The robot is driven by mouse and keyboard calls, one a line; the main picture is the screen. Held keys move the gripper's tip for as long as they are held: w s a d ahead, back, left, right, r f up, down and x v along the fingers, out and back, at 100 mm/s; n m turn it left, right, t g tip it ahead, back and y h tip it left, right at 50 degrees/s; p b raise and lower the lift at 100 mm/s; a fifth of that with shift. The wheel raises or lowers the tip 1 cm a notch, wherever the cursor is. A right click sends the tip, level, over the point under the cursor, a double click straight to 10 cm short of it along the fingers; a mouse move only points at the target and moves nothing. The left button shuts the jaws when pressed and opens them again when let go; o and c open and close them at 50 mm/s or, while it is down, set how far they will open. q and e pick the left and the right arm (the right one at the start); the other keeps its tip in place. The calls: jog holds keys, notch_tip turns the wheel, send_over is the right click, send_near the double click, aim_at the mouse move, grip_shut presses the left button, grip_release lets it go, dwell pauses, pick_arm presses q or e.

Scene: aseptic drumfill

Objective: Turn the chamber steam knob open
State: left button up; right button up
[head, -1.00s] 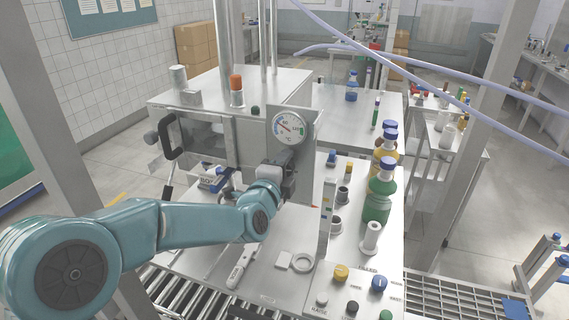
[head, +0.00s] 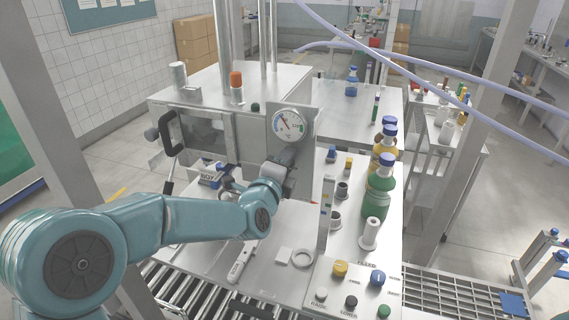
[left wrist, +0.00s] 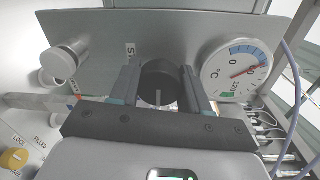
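The chamber steam knob (left wrist: 158,84) is black and round with a pale pointer line, on a grey panel (left wrist: 100,40) in the left wrist view. A label starting with "S" stands beside it. My left gripper (left wrist: 160,80) has one finger on each side of the knob, close against it. In the head view my left gripper (head: 283,172) is at the panel below the gauge and hides the knob. The round °C gauge (left wrist: 234,70) is right of the knob; it also shows in the head view (head: 289,124). My right gripper is in neither view.
A metal stub (left wrist: 66,60) sticks out of the panel on the other side of the knob. Green (head: 379,186) and amber bottles stand right of the panel. A button board (head: 352,288) is at the front.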

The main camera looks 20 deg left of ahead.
pick_arm(q)
jog(key=o, duration=0.4)
jog(key=shift+s+d+f, duration=0.15)
jog(key=shift+d+f, duration=0.05)
jog(key=shift+d, duration=0.05)
jog(key=shift+r, duration=0.2)
jog(key=shift+a+f, duration=0.1)
jog(key=shift+a, duration=0.05)
jog(key=s+b, duration=0.1)
jog(key=s, duration=1)
jog(key=s+r+b, duration=0.1)
jog(key=s, duration=0.4)
jog(key=shift+s+a+b, duration=0.15)
jog(key=shift+b, duration=0.2)
